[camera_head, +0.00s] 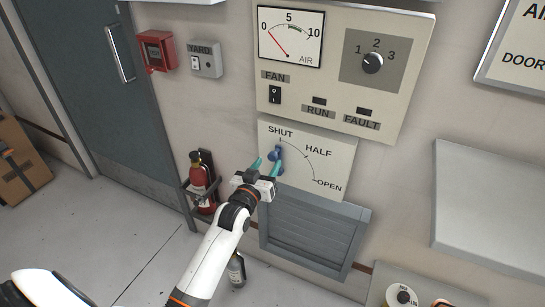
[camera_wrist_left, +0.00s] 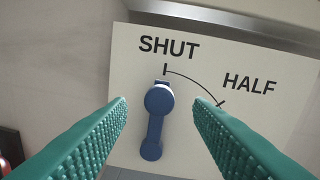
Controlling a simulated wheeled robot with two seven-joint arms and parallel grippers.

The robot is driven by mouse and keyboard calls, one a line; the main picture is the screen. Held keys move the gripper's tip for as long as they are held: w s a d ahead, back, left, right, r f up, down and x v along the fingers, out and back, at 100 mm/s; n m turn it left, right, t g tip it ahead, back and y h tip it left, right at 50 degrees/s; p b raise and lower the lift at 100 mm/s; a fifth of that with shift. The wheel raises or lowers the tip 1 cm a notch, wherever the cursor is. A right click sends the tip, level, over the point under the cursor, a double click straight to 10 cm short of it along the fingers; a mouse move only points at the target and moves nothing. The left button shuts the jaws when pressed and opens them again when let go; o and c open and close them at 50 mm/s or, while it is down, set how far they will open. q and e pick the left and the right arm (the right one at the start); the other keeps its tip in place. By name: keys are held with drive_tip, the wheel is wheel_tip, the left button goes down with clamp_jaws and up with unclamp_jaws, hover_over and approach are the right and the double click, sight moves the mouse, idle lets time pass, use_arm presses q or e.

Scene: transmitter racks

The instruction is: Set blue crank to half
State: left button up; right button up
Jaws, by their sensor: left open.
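The blue crank (camera_wrist_left: 155,122) is on a white dial plate (camera_head: 335,163) marked SHUT, HALF and OPEN along an arc. Its round knob end is up, just below the SHUT mark, and its other end is lower down. In the head view the crank (camera_head: 277,153) is partly covered by my left gripper (camera_head: 268,163). My left gripper is open, with one teal finger on each side of the crank. In the left wrist view a gap shows between the crank and each finger. My right gripper is not in view.
Above the dial plate is a panel (camera_head: 415,75) with a gauge, a rotary knob and a FAN switch. A grey louvre (camera_head: 310,235) is below it. A fire extinguisher (camera_head: 200,180) hangs left of my left gripper. A grey box (camera_head: 490,215) juts out at right.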

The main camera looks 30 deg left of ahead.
sight(271, 159)
use_arm(q)
drive_tip(key=shift+w+a, duration=0.2)
drive_tip(key=shift+w, duration=2.15)
clamp_jaws()
